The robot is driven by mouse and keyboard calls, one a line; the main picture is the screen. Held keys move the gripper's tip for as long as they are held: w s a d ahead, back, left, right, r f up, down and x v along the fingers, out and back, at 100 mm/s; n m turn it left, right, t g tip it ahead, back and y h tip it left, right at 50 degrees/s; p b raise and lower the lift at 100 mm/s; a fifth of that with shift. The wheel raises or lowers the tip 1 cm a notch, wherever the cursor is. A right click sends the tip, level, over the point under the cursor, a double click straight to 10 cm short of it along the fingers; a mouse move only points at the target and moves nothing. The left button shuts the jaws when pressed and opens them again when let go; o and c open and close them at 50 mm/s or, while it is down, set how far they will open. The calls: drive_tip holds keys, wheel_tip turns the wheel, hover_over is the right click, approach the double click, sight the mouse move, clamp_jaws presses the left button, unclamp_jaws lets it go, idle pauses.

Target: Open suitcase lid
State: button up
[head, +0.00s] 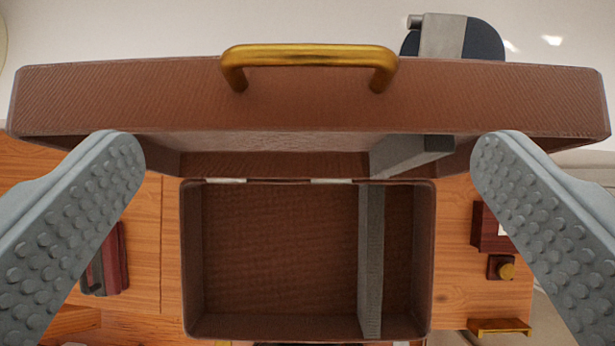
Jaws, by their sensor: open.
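A brown suitcase stands open in the head view. Its lid (160,105) is raised off the base and spans the upper part of the view, with a gold handle (310,56) on its edge. The base (190,265) lies below it, showing an empty interior with a grey divider (371,260). Two pale hinges join lid and base. My gripper (308,148) is open, with one grey studded finger at each side. The fingertips overlap the lid's lower edge in the picture; I cannot tell whether they touch it. Nothing is between the fingers at the handle.
The suitcase rests on a wooden surface (460,260). Dark red book-like items (105,262) lie at left. A dark red box (490,228) and a small gold-topped object (506,270) are at right. A dark blue and grey item (450,37) is behind the lid.

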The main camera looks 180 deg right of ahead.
drive_tip(key=v, duration=0.8)
drive_tip(key=s+d+r+t, duration=0.2)
drive_tip(key=s, duration=1.1)
drive_tip(key=s+d+r+t, duration=0.1)
drive_tip(key=s+t, duration=0.2)
drive_tip(key=s, duration=1.1)
drive_tip(key=s+d+f+t, duration=0.1)
drive_tip(key=s+f+t, duration=0.1)
drive_tip(key=s+f, duration=0.9)
drive_tip(key=s+d+f+t, duration=0.1)
drive_tip(key=s+f+t, duration=0.1)
drive_tip(key=s+f, duration=1)
drive_tip(key=s, duration=0.6)
drive_tip(key=shift+f+m+t, duration=0.2)
drive_tip(key=shift+m+t, duration=0.1)
drive_tip(key=shift+t, duration=0.1)
